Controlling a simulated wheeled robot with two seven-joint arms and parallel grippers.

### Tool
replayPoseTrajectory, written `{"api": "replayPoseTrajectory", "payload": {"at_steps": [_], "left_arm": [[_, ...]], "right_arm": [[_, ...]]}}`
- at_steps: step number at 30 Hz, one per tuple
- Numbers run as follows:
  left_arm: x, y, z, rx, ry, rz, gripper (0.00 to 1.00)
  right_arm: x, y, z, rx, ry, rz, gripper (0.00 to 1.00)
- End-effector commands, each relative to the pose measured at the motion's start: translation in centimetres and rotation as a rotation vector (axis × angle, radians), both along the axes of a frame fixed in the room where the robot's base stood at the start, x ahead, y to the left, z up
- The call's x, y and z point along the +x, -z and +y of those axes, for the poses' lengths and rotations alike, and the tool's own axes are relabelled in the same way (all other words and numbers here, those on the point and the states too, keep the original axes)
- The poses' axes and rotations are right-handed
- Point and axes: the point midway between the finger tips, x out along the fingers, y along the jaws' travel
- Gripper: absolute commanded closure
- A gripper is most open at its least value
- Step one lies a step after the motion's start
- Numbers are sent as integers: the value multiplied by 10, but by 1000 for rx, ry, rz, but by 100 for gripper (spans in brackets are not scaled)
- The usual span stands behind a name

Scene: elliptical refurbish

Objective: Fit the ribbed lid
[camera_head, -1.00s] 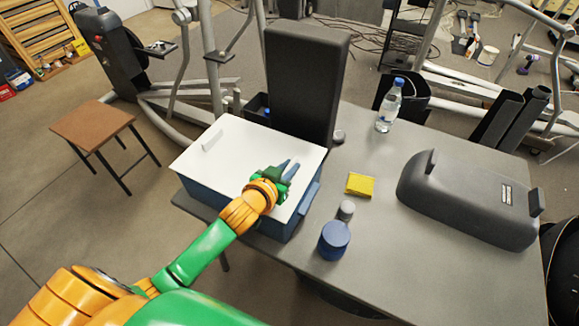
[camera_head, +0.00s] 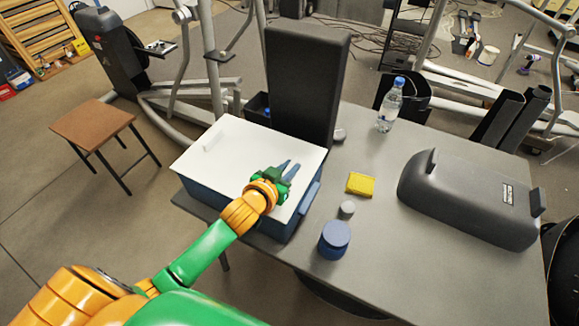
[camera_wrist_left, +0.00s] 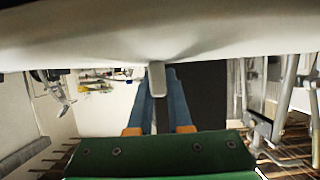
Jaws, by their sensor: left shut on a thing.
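The white lid (camera_head: 235,150) lies over the top of a blue box (camera_head: 225,203) at the left end of the grey table. My left gripper (camera_head: 290,170) is over the lid's right part. In the left wrist view its two blue fingers (camera_wrist_left: 160,95) are shut on a pale rib (camera_wrist_left: 157,80) that stands out from the lid's white face (camera_wrist_left: 90,40). I cannot tell whether the lid is fully seated on the box rim. My right gripper is not in view.
A tall black panel (camera_head: 305,85) stands just behind the box. To the right on the table (camera_head: 400,265) are a yellow sponge (camera_head: 360,184), a small grey cylinder (camera_head: 347,209), a blue jar (camera_head: 334,240), a bottle (camera_head: 390,107) and a dark grey case (camera_head: 470,200).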

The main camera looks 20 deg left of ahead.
Motion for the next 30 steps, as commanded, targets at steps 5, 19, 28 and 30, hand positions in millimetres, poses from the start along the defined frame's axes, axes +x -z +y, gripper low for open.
{"api": "replayPoseTrajectory", "payload": {"at_steps": [5,19,28,30], "left_arm": [[0,2,0,1,0,-1,100],[0,8,0,1,0,-1,100],[0,8,0,0,0,0,50],[0,8,0,0,0,0,48]], "right_arm": [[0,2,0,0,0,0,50],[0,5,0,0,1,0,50],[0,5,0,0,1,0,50],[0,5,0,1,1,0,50]]}}
